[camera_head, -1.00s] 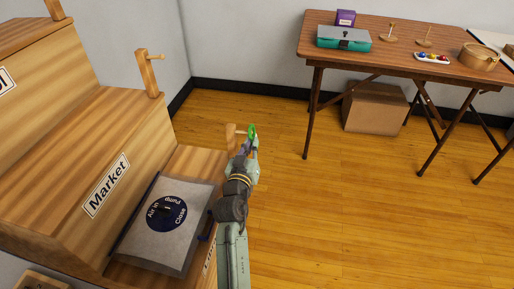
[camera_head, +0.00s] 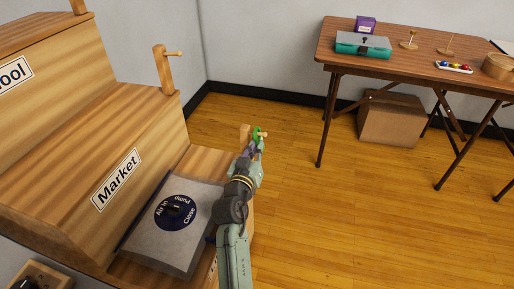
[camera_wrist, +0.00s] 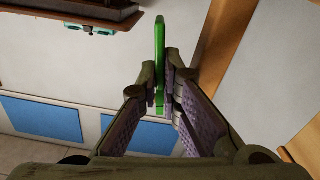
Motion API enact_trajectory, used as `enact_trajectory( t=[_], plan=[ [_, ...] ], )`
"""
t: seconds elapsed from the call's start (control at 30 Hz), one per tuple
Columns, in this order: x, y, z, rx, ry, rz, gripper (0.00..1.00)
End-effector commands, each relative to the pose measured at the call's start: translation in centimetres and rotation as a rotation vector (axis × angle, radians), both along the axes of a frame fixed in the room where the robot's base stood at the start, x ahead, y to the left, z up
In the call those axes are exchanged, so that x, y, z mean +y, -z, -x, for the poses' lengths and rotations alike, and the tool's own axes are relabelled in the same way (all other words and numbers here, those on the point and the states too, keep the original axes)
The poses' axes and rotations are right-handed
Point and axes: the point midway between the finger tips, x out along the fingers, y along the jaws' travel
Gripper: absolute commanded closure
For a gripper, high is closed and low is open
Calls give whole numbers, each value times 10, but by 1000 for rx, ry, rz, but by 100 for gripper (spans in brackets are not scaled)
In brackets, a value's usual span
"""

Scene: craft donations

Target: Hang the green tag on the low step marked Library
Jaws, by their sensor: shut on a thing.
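My gripper (camera_head: 258,142) is shut on the green tag (camera_head: 256,133) at the end of my outstretched arm. In the wrist view the tag (camera_wrist: 159,50) stands edge-on, pinched between the fingertips (camera_wrist: 163,90). The low step (camera_head: 207,160) is at the lower left, with a wooden post (camera_head: 244,133) at its far end. The post's peg points right, and its tip (camera_head: 264,134) shows just right of the tag. The tag overlaps the peg in view; I cannot tell whether its loop is around it. The low step's label (camera_head: 213,268) is mostly hidden and unreadable.
A grey bag (camera_head: 195,240) with a round dark label lies on the low step, left of my arm. The Market step (camera_head: 140,120) rises behind it with its own post (camera_head: 160,70). A folding table (camera_head: 400,62) and a cardboard box (camera_head: 390,120) are at right; floor between is clear.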

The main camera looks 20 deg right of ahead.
Motion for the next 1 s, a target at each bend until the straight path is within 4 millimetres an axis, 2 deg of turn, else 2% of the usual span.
enact_trajectory(
  t=[0.33, 0.37, 0.67, 1.0],
  plan=[
    [0, 0, 0, 0, 0, 0, 100],
    [0, 0, 0, 0, 0, 0, 92],
    [0, 0, 0, 0, 0, 0, 72],
    [2, 1, 0, 1, -3, 0, 71]
  ],
)
